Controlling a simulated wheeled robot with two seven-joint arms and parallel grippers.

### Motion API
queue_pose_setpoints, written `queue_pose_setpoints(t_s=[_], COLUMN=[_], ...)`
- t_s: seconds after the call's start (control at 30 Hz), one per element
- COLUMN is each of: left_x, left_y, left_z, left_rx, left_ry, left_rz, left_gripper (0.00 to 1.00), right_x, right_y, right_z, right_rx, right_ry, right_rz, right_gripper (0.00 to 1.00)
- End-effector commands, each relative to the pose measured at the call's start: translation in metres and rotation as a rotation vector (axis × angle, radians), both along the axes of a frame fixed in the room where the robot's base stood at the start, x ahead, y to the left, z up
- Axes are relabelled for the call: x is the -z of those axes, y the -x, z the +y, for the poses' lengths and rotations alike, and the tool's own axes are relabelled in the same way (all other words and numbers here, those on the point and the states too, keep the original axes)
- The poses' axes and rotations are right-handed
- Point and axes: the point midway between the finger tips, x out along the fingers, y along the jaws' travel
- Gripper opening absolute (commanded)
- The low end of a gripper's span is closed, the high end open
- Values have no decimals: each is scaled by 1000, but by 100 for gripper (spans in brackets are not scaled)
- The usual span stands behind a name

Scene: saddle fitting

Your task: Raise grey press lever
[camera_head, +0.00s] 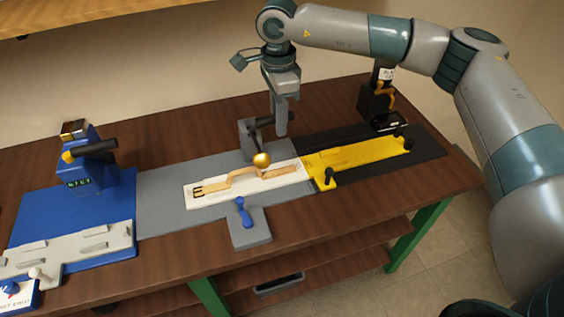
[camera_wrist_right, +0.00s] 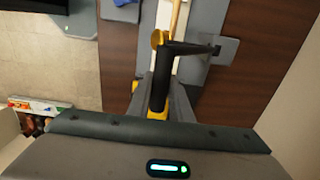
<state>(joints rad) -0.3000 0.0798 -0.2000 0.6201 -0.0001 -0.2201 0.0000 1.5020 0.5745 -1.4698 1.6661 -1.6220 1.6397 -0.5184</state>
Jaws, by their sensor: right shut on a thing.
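The grey press (camera_head: 248,140) stands at the back edge of the grey plate, with a dark lever and a round gold press head (camera_head: 262,160) over the strap. My right gripper (camera_head: 281,130) points down just behind the strap and is shut on the lever's black handle (camera_wrist_right: 160,92), which lies between its fingers in the right wrist view. The gold head (camera_wrist_right: 157,39) and the grey press bracket (camera_wrist_right: 226,50) also show there. In the head view the fingers hide part of the handle. A tan strap with a buckle (camera_head: 215,186) lies on the white bed below the head. My left gripper is not in view.
A yellow sled (camera_head: 350,157) with black knobs lies right of the white bed. A blue lever (camera_head: 243,211) sits at the front. A blue machine (camera_head: 98,165) with a display stands at left. A black stand (camera_head: 376,100) is at the back right.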

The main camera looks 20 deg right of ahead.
Motion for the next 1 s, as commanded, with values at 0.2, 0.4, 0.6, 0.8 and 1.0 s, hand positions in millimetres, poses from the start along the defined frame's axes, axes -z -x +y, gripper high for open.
queue_pose_setpoints(t_s=[0.2, 0.4, 0.6, 0.8, 1.0], left_x=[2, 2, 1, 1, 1], left_y=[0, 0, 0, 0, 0], left_z=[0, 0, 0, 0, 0], left_rx=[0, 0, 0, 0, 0], left_ry=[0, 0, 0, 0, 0], left_rz=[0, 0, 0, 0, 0], left_gripper=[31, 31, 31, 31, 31], right_x=[-8, -14, -15, -16, -16], right_y=[-7, -11, -12, -13, -12], right_z=[-1, -1, -1, -1, 0], right_rx=[3, 3, 4, 4, 4], right_ry=[1, 0, -1, -2, -3], right_rz=[-3, -8, -11, -13, -11], right_gripper=[6, 6, 6, 7, 38])
